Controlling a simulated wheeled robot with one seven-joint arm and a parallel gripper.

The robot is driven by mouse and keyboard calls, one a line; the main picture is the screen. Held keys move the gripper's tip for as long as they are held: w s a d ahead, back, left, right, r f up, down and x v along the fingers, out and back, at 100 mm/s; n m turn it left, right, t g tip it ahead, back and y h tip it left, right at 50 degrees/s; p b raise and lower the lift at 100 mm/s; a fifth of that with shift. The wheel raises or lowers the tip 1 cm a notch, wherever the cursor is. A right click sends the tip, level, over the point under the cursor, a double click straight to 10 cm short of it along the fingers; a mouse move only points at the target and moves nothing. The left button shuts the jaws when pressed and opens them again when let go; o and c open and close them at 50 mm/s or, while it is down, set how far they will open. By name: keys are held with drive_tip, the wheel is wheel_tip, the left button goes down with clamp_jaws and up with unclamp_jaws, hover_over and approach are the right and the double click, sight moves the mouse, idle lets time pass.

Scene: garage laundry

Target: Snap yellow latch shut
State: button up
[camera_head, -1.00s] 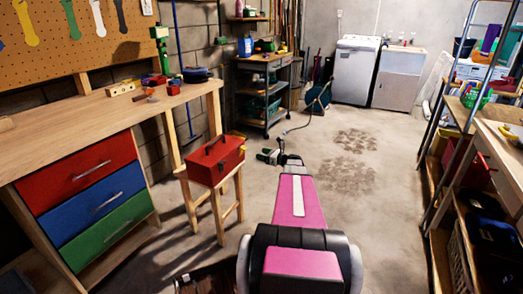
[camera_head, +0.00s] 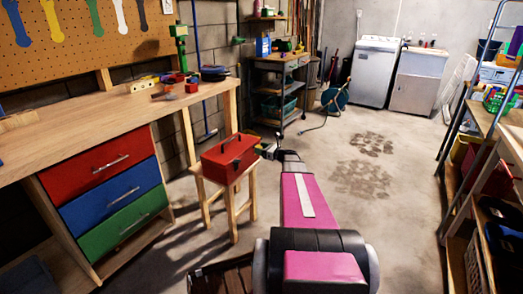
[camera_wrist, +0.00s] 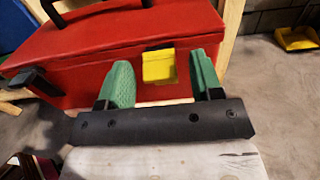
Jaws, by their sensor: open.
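The red toolbox (camera_head: 230,157) with a dark handle stands on a small wooden stool (camera_head: 228,192) beside the workbench. It fills the upper part of the wrist view (camera_wrist: 110,55). The yellow latch (camera_wrist: 158,66) hangs on the toolbox's front face, near the lid seam. I cannot tell whether it is fastened. My gripper (camera_wrist: 164,80) is open, its green fingers on either side of the latch in the picture. I cannot tell whether they touch the toolbox. In the head view the gripper is small, close to the toolbox's right side.
The workbench (camera_head: 75,130) with red, blue and green drawers stands left of the stool. Shelving (camera_head: 490,150) lines the right side. The concrete floor (camera_head: 390,220) between is clear. A yellow dustpan-like object (camera_wrist: 298,38) lies behind, at right in the wrist view.

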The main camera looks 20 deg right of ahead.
drive_tip(key=c, duration=0.9)
drive_tip(key=shift+w+a+r+g, duration=0.15)
drive_tip(key=shift+a+r+g, duration=0.05)
drive_tip(key=shift+g, duration=0.1)
drive_tip(key=shift+c, duration=0.2)
drive_tip(key=shift+w+a+r+g+h, duration=0.15)
drive_tip(key=shift+w+g+h, duration=0.1)
drive_tip(key=shift+g+h, duration=0.25)
drive_tip(key=shift+w+a+r+g+h, duration=0.1)
drive_tip(key=shift+w+g+h, duration=0.1)
drive_tip(key=shift+g+h, duration=0.25)
drive_tip(key=o, duration=0.9)
drive_tip(key=shift+o, duration=0.2)
drive_tip(key=v, duration=1)
drive_tip(key=shift+s+d, duration=0.25)
drive_tip(key=shift+s, duration=0.05)
